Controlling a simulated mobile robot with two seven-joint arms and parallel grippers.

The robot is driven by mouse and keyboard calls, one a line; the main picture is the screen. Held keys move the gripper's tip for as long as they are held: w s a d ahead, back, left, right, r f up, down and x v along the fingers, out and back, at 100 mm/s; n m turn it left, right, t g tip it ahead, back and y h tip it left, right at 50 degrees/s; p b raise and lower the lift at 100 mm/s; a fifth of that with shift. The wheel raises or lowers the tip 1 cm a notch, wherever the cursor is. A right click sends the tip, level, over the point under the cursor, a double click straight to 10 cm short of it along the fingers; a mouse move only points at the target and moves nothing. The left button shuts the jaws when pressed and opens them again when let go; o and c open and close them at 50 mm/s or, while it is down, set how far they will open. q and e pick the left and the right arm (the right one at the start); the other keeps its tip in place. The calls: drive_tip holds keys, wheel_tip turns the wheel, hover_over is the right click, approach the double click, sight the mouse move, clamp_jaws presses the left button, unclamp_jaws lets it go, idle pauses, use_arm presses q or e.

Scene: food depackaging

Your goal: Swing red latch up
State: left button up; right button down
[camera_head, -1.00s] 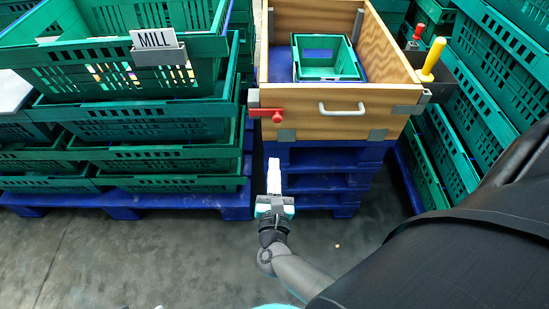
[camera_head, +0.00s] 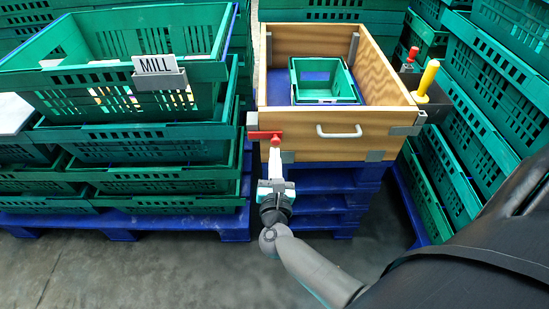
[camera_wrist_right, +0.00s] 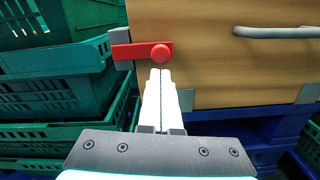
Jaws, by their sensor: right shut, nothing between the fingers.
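The red latch (camera_head: 265,135) lies horizontal at the left front corner of the wooden box (camera_head: 350,148), its round knob at the right end. It also shows in the right wrist view (camera_wrist_right: 135,51), with the knob just above my fingertips. My right gripper (camera_head: 275,152) is shut and empty, pointing up at the box front just below the knob; it also shows in the right wrist view (camera_wrist_right: 160,72). I cannot tell whether the fingertips touch the knob. My left gripper is not in view.
A silver handle (camera_head: 339,131) sits on the box front. A green crate (camera_head: 325,84) is inside the box. A yellow-handled tool (camera_head: 427,78) stands at right. Blue pallets (camera_head: 330,185) support the box.

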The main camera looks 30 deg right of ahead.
drive_tip(key=shift+r+n, duration=0.15)
drive_tip(key=shift+n, duration=0.15)
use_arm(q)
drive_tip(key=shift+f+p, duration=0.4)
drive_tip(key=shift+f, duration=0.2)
use_arm(e)
drive_tip(key=shift+s+r+n, duration=0.1)
drive_tip(key=shift+n, duration=0.2)
